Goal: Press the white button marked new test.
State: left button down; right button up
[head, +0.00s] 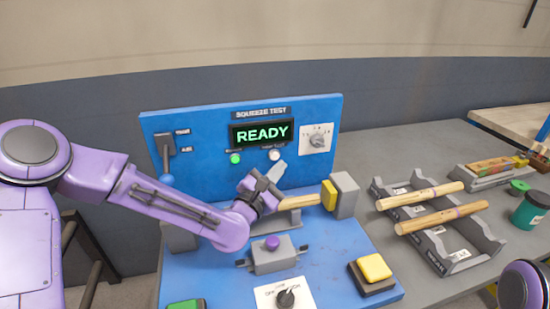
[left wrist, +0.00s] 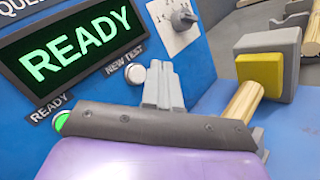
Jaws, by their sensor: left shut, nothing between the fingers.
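The white button (head: 274,155) is a small round cap on the upright blue panel (head: 200,133), just below the display. In the left wrist view the white button (left wrist: 134,73) has the label NEW TEST beside it. My left gripper (head: 278,171) is shut and empty, its grey tips just below the button in the head view. How far the tips are from the panel is hard to tell. My right gripper is out of view.
The display (head: 262,132) reads READY, above a lit green lamp (head: 235,158). A dial (head: 317,139) and a lever (head: 167,155) flank it. A wooden rod (head: 300,201) lies below, against a yellow pad (head: 329,195). A rack (head: 465,255) with two rods stands right.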

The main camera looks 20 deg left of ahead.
pick_arm(q)
jog(key=shift+s+d+b, duration=0.15)
jog(key=shift+s+d, duration=0.35)
jog(key=shift+s, duration=0.25)
jog(key=shift+s+d+b, duration=0.15)
jog(key=shift+s+d, duration=0.35)
jog(key=shift+s, duration=0.2)
